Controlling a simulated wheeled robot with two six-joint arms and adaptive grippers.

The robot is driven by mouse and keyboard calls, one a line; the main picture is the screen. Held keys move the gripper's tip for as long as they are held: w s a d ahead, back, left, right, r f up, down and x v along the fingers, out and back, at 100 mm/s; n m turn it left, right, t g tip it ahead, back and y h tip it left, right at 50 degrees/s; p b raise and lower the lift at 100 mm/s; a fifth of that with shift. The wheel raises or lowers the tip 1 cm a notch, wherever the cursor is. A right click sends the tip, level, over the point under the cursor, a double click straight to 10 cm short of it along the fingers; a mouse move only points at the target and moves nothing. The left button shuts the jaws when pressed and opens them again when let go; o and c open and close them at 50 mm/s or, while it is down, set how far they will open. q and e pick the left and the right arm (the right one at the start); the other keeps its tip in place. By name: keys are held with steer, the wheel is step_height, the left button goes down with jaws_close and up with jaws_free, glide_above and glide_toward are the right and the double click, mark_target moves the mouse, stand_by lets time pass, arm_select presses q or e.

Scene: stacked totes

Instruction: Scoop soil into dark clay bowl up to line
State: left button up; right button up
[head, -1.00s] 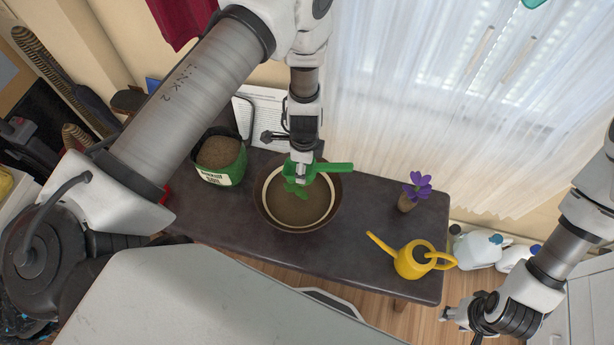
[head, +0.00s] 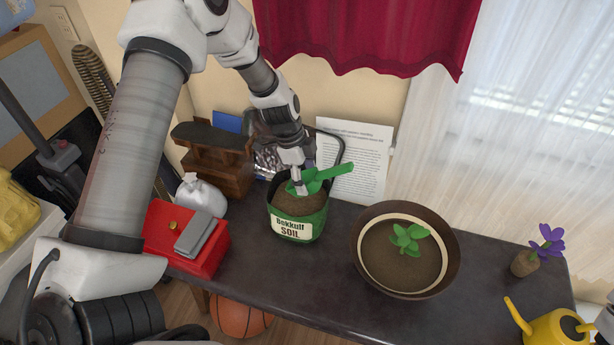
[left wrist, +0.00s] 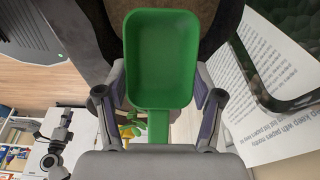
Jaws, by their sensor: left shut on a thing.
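A dark brown clay bowl (head: 447,272) stands on the dark bench. Brown soil lies inside its pale ring line, with a green seedling (head: 407,238) in the middle. My left gripper (head: 299,187) is shut on a green scoop (head: 320,178) at the bag's mouth. In the left wrist view the scoop (left wrist: 160,60) looks empty. My right arm shows at the head view's right edge and small in the left wrist view (left wrist: 55,150); its jaw state is unclear.
A paper sheet (head: 355,160) stands behind. A purple flower (head: 545,243) and yellow watering can (head: 550,328) are at right. The bench front is clear.

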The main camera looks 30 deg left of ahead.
arm_select(q)
step_height(320, 180, down, 8)
steer(key=b, duration=0.4)
steer(key=shift+f+b, duration=0.25)
steer(key=shift+b, duration=0.1)
steer(key=shift+r, duration=0.1)
step_height(320, 180, up, 10)
steer(key=p, duration=0.7)
steer(key=shift+r, duration=0.15)
stand_by(0.3)
